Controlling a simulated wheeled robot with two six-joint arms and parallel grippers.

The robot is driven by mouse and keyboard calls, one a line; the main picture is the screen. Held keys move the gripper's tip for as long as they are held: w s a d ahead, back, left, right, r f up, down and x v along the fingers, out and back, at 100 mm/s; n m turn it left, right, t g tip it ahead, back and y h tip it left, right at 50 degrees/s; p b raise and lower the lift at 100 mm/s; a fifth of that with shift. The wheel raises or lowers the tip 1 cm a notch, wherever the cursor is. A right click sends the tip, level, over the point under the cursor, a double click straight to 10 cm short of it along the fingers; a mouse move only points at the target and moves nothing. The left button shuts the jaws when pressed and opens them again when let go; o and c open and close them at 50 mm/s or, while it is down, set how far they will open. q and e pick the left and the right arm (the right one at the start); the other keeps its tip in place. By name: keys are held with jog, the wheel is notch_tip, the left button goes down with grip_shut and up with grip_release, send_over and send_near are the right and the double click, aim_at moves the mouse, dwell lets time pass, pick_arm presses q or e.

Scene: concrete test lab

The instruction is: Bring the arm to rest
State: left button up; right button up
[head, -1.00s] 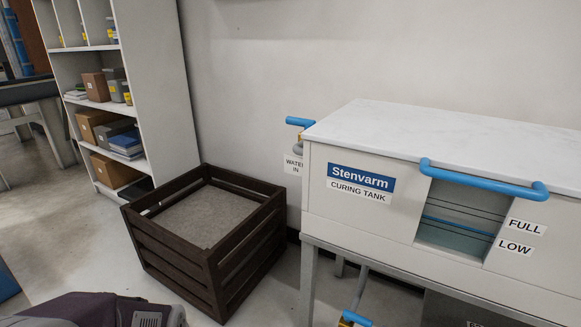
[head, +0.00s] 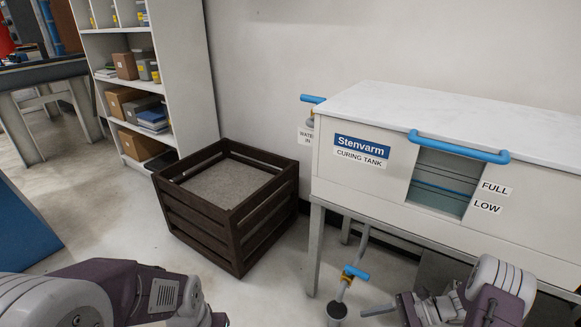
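My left arm (head: 130,290) comes in from the lower left corner, and its gripper lies beyond the bottom edge. My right arm (head: 495,290) shows at the lower right, in front of the curing tank's stand. Its gripper end (head: 385,309) points left, low in the picture. The fingers are small and partly cut off, so I cannot tell whether they are open or shut. I see nothing held in it.
The white Stenvarm curing tank (head: 345,180) with a blue handle (head: 455,150) stands at right. A dark slatted crate (head: 215,237) and a shelf (head: 185,90) stand left. Floor between is clear.

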jog(key=s+a+r+n+h+p, duration=0.25)
jog(key=s+r+n+h, duration=0.3)
jog(key=r+n, duration=0.3)
jog(key=s+a+r+n+h+p, duration=0.2)
jog(key=s+r+n+h+p, duration=0.25)
jog(key=r+n+h, duration=0.35)
notch_tip(320, 180, up, 39)
jog(key=y+p, duration=0.1)
jog(key=p, duration=3.6)
jog(key=shift+a+n+p, duration=0.2)
jog(key=shift+n+p, duration=0.1)
jog(key=shift+n, duration=0.15)
jog(key=shift+s, duration=0.1)
